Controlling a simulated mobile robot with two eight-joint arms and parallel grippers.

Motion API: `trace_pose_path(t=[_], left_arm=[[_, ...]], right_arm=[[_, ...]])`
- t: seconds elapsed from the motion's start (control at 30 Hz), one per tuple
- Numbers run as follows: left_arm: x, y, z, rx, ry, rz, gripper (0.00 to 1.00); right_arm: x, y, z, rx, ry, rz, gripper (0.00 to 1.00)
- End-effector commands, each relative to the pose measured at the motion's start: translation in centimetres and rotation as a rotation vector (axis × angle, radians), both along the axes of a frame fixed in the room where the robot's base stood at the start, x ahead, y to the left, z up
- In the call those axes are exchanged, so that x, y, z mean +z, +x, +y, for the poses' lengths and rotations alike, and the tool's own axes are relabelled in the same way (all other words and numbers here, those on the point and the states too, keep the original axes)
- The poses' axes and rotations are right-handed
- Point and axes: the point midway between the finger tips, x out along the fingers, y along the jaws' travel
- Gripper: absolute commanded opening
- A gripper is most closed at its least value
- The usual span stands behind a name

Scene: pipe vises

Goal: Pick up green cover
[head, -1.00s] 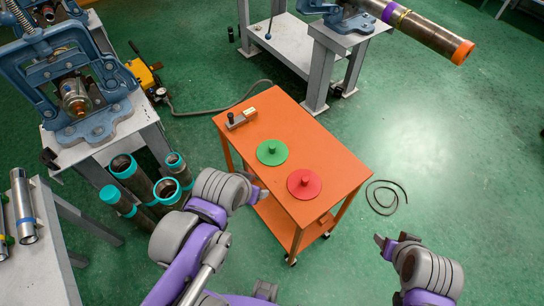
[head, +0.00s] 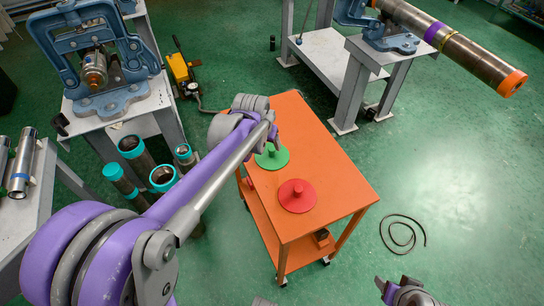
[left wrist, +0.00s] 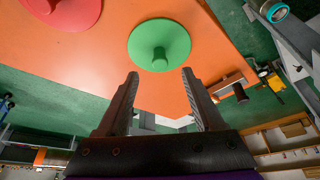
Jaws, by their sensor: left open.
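The green cover (head: 273,158) is a round disc with a central knob, lying on the orange cart (head: 325,150). My left gripper (head: 276,135) is over the cart at the cover's far side, and my arm hides part of the view there. In the left wrist view the green cover (left wrist: 159,45) lies ahead of the gripper (left wrist: 158,78), its knob lined up between the two spread fingers. The fingers are open and empty. My right gripper (head: 392,288) is at the bottom right, over the floor, apart from the cart.
A red cover (head: 297,195) lies beside the green one, and shows in the left wrist view (left wrist: 62,10). Pipes with teal ends (head: 133,146) stand left of the cart. A hose (head: 402,234) lies on the floor.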

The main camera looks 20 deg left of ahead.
Motion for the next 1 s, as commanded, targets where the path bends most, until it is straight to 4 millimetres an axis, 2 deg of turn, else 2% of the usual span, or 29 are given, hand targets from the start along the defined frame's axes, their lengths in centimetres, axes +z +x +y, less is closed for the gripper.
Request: trace_pose_path(t=[0.1,0.37,0.63,0.93,0.97,1.0], left_arm=[[-1.8,0.8,0.0,-0.001,0.000,0.000,0.69],[-3.7,1.7,0.1,-0.001,0.000,0.000,0.69],[-7.1,3.6,0.1,-0.001,0.000,0.000,0.69],[-7.6,3.8,0.1,-0.001,0.000,0.000,0.69],[-7.6,3.8,0.1,-0.001,0.000,0.000,0.67],[-7.6,3.8,0.1,-0.001,0.000,0.000,0.60]], right_arm=[[-0.2,0.0,0.0,0.000,0.000,0.001,0.61],[-0.4,-0.1,0.0,0.000,0.000,0.001,0.61],[-0.6,-0.1,0.0,0.000,0.000,0.002,0.61],[-0.6,-0.1,0.0,0.000,0.000,0.002,0.61],[-0.6,-0.1,0.0,0.000,0.000,0.002,0.61],[-0.6,-0.1,0.0,0.000,0.000,0.002,0.61]])
